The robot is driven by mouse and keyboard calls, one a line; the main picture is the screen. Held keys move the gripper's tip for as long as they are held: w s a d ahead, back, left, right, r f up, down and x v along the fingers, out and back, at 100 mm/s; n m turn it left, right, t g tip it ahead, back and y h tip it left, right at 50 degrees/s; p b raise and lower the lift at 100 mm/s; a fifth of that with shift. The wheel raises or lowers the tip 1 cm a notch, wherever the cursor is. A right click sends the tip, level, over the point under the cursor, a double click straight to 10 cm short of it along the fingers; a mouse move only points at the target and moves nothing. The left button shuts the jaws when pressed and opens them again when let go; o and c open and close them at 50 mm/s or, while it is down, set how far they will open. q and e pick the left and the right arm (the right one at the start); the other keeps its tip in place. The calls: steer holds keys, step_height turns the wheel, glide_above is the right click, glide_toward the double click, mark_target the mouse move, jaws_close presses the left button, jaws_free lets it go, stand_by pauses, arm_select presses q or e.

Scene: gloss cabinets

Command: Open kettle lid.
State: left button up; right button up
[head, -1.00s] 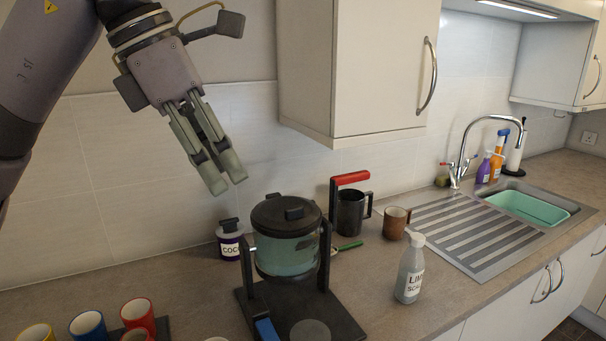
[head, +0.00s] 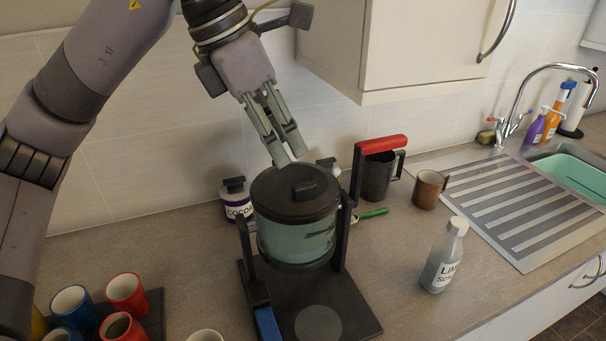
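My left gripper (head: 287,160) points down at the lid's back edge, just above and behind the knob. Its two fingers lie close together with nothing between them. I cannot tell whether the tips touch the lid; they look slightly apart from it. My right gripper is out of view.
A cocoa jar (head: 238,203) stands behind the kettle at left. A dark metal jug (head: 378,178), brown mug (head: 428,189) and spray-less bottle (head: 443,258) stand to the right. Coloured cups (head: 126,293) fill the front left. A wall cabinet (head: 400,50) hangs above right.

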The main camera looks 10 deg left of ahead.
mark_target(305, 184)
arm_select(q)
steer(key=p+x, duration=0.1)
steer(key=x, duration=0.7)
steer(key=shift+w+d+f, duration=0.1)
steer(key=shift+w+f, duration=0.05)
steer(key=shift+f, duration=0.2)
steer(key=shift+c, duration=0.4)
jaws_close()
